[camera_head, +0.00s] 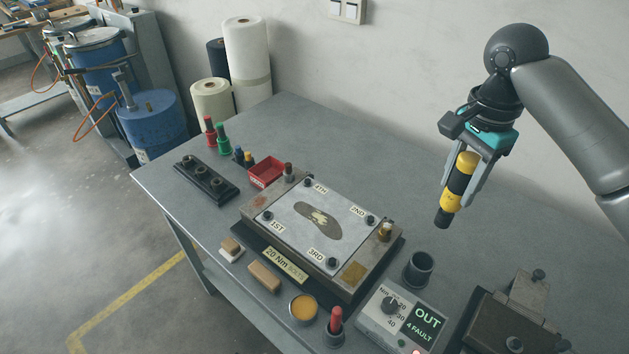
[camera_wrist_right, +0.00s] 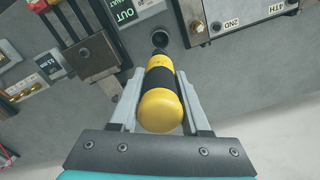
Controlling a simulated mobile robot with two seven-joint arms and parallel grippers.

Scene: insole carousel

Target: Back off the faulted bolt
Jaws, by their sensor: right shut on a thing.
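My right gripper (camera_head: 457,193) is shut on a yellow-and-black driver (camera_head: 462,171) and holds it in the air right of the mould, its dark socket end pointing down. The driver also shows in the wrist view (camera_wrist_right: 161,98). The mould's grey plate (camera_head: 300,235) lies on the table with a dark bolt near each corner: the 1ST bolt (camera_head: 268,216), 2ND bolt (camera_head: 370,220), 3RD bolt (camera_head: 332,262) and 4TH bolt (camera_head: 308,181). The controller (camera_head: 398,318) reads "OUT" and "4 FAULT". My left gripper is out of view.
A dark round cup (camera_head: 418,268) stands between mould and controller. A red-handled tool (camera_head: 335,322) and an amber-filled tin (camera_head: 303,308) stand in front. A dark metal fixture (camera_head: 510,315) is at the right. A red bin (camera_head: 266,172) sits behind the mould. The table's back right is clear.

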